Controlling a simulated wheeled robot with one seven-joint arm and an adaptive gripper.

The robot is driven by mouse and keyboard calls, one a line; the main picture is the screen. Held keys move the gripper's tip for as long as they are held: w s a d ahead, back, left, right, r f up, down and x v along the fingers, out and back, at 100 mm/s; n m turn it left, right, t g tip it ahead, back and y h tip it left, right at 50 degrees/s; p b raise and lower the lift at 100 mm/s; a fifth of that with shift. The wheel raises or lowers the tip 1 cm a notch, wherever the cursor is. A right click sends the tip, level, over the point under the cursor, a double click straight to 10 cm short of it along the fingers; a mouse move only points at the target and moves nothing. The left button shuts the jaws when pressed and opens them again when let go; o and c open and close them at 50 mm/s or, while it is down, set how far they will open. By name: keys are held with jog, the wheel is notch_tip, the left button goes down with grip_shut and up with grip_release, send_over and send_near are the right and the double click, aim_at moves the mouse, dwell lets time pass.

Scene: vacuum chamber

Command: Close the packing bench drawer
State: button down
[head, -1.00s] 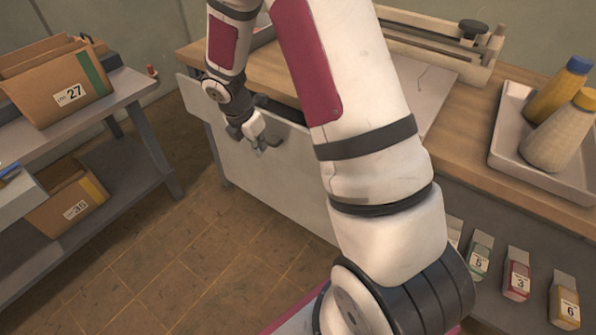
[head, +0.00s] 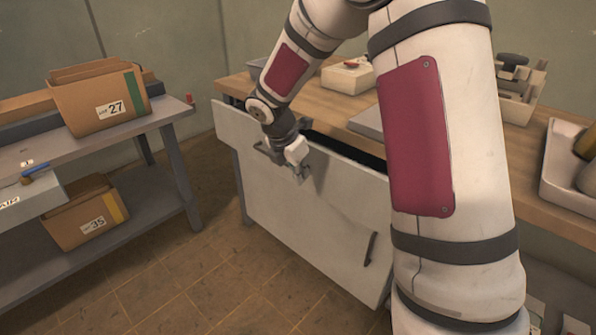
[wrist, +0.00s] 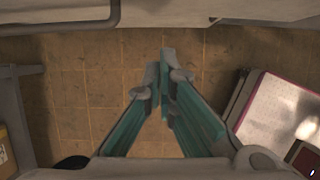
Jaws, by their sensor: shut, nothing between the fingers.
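The packing bench drawer has a wide pale front (head: 310,225) that stands out from the bench. A dark gap shows behind its top edge, so it is partly open. A dark handle (head: 370,248) is on the right part of the front. My gripper (head: 303,172) is at the upper left part of the drawer front, pointing down; I cannot tell if it touches. In the wrist view my gripper (wrist: 165,65) is shut and empty, with its fingertips together over the tiled floor. My arm hides the right end of the drawer.
The wooden bench top (head: 240,84) carries a tray (head: 560,165) with bottles at the right. On the left stands a grey shelf (head: 160,112) with carton 27 (head: 100,103) above and carton 35 (head: 85,212) below. The tiled floor (head: 215,275) between is clear.

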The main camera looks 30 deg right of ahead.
aim_at(315, 176)
jog(key=shift+w+d+f+b, duration=0.4)
jog(key=shift+d+f, duration=0.35)
jog(key=shift+d, duration=0.15)
jog(key=shift+w+d+f+b, duration=0.35)
jog(key=shift+d+f, duration=0.4)
jog(key=shift+d, duration=0.15)
jog(key=shift+w+d+f+b, duration=0.3)
jog(key=shift+d+f+b, duration=0.1)
jog(key=shift+d+f, duration=0.45)
jog(key=shift+d+r, duration=0.1)
jog(key=shift+w+d+r, duration=0.1)
jog(key=shift+d, duration=0.15)
jog(key=w+d+p, duration=0.1)
jog(key=d+p, duration=0.1)
jog(key=w+d+p, duration=0.1)
jog(key=d, duration=0.2)
jog(key=w+d+p, duration=0.1)
jog(key=d+p, duration=0.1)
jog(key=d, duration=0.1)
jog(key=shift+d+p, duration=0.25)
jog(key=shift+p, duration=0.05)
